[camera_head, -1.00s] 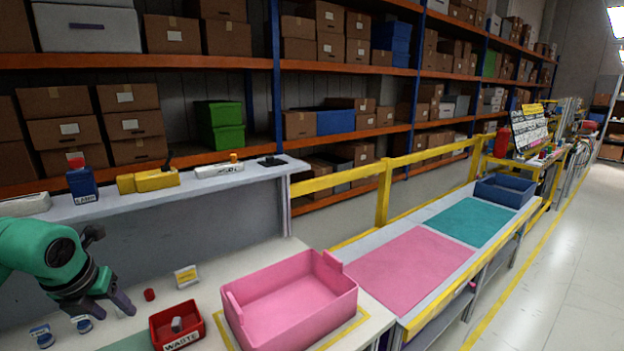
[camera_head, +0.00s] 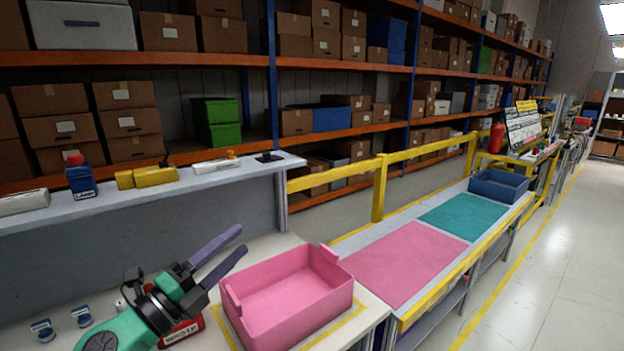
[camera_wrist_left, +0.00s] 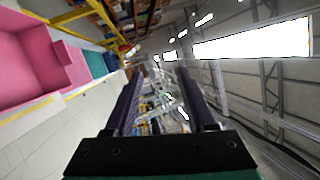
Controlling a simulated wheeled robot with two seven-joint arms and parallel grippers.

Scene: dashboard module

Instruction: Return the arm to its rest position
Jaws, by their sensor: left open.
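My left gripper (camera_head: 228,256) is open and empty, with its two dark purple fingers apart. It is in the air just left of the pink bin (camera_head: 290,309) in the head view, its fingers pointing up and to the right. In the left wrist view the open fingers (camera_wrist_left: 166,100) frame only the far hall and ceiling. The arm's green wrist covers most of the red waste bin (camera_head: 184,334). My right gripper is not in view.
The pink bin stands on the table inside a yellow outline. To its right runs a conveyor with a pink mat (camera_head: 405,262), a teal mat (camera_head: 464,217) and a blue bin (camera_head: 499,186). A shelf (camera_head: 120,197) with a lamp box (camera_head: 81,180) stands behind.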

